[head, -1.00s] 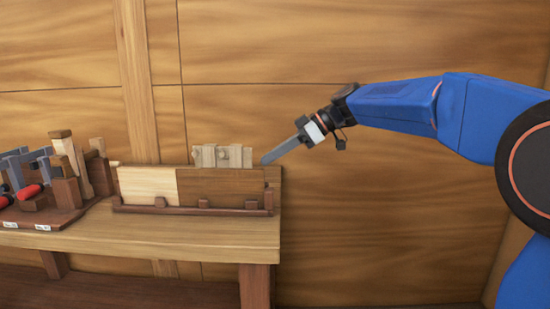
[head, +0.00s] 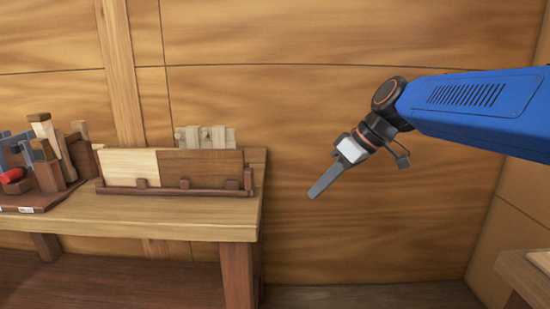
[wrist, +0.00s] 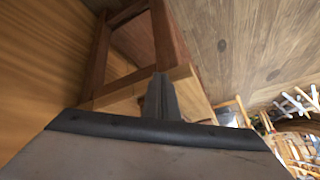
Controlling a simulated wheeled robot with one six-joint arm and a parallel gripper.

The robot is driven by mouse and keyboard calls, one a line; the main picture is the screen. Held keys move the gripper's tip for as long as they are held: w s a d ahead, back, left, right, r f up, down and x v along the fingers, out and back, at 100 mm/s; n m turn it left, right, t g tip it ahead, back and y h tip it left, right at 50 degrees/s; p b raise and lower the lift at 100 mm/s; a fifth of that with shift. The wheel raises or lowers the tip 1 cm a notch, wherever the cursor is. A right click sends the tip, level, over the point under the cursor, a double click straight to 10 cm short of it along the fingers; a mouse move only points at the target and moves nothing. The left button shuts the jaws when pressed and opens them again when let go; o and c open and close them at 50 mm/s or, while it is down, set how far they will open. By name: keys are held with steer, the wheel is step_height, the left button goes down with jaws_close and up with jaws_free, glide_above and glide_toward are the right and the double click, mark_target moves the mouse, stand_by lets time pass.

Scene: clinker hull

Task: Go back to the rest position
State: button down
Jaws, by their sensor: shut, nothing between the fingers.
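My gripper (head: 327,179) hangs in free air to the right of the workbench in the head view, its fingers together and pointing down and left. Nothing is between them. In the wrist view the closed fingers (wrist: 161,98) point toward the bench end and its legs. My blue arm comes in from the right edge of the head view.
The wooden bench (head: 140,225) stands at the left, with a two-tone plank (head: 200,168) in a low rack and a pale slatted piece (head: 218,137) behind. Clamps and blocks (head: 45,165) are further left. Another wooden surface edge (head: 530,270) shows at lower right. The wall between is bare.

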steer(key=s+d+f+m+t+h, duration=0.2)
steer(key=s+d+f+m+h, duration=0.4)
steer(key=s+d+f, duration=1.2)
steer(key=s+m, duration=0.3)
steer(key=m, duration=0.1)
steer(key=shift+s+d+f+h, duration=0.2)
steer(key=shift+s+f+h, duration=0.05)
steer(key=shift+f+h, duration=0.15)
